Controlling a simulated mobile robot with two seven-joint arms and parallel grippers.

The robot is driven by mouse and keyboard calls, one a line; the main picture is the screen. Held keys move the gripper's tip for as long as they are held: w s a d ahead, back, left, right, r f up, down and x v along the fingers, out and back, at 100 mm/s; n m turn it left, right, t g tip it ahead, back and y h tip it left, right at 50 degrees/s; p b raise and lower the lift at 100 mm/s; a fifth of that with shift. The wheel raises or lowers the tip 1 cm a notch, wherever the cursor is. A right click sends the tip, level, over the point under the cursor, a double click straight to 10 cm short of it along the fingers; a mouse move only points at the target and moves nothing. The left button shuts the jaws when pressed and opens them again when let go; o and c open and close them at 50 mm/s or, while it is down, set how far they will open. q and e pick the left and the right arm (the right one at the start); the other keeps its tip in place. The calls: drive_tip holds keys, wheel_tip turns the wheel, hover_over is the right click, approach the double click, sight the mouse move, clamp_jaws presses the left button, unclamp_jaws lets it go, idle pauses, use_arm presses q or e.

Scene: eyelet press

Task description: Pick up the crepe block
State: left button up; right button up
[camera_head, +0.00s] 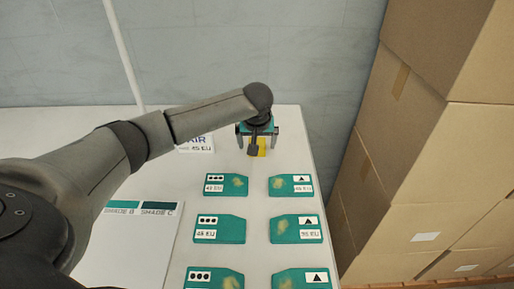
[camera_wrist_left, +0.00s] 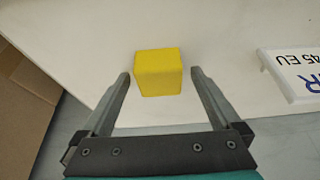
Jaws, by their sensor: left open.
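A yellow block (camera_wrist_left: 158,73), which I take to be the crepe block, sits on the white table near its far right corner. In the head view only part of the yellow block (camera_head: 262,147) shows behind my gripper. My left gripper (camera_head: 257,150) is over it with its fingers pointing down. In the wrist view my left gripper (camera_wrist_left: 159,75) is open and empty, with one finger to each side of the block's near part and gaps on both sides. My right gripper is not in view.
Several teal pieces with labels, such as one (camera_head: 226,184), lie in two columns on the table. A white sign (camera_wrist_left: 296,72) stands beside the block. Shade cards (camera_head: 134,225) lie at left. Cardboard boxes (camera_head: 423,165) are stacked past the right edge.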

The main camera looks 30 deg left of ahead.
use_arm(q)
drive_tip(key=c, duration=1.5)
drive_tip(key=shift+o, duration=0.2)
drive_tip(key=shift+r, duration=0.1)
wheel_tip(320, 180, up, 20)
drive_tip(key=p, duration=0.4)
drive_tip(key=shift+p, duration=0.35)
